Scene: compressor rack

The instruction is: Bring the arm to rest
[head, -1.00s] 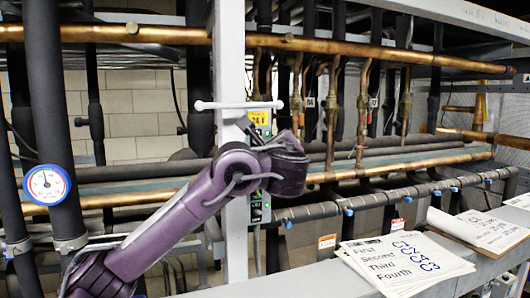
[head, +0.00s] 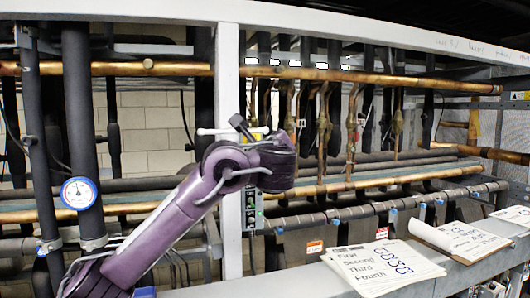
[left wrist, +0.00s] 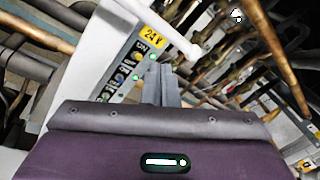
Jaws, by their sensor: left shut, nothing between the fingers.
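My left arm (head: 180,217) is purple and reaches up from the lower left in the head view. Its dark wrist end (head: 277,167) is in front of the grey post (head: 228,80), and hides the fingers there. In the left wrist view my left gripper (left wrist: 162,72) has its grey fingers together with nothing between them. They point at a control panel (left wrist: 128,68) with green lights and a yellow 24V label (left wrist: 155,38). I cannot tell whether the fingertips touch the panel. My right gripper is in neither view.
The panel (head: 251,212) is on the post, with a white lever (head: 217,131) above. Copper pipes (head: 110,69) and black insulated pipes cross behind. A round gauge (head: 79,193) is at the left. Printed sheets (head: 383,266) and a clipboard (head: 462,239) lie on the front ledge at the right.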

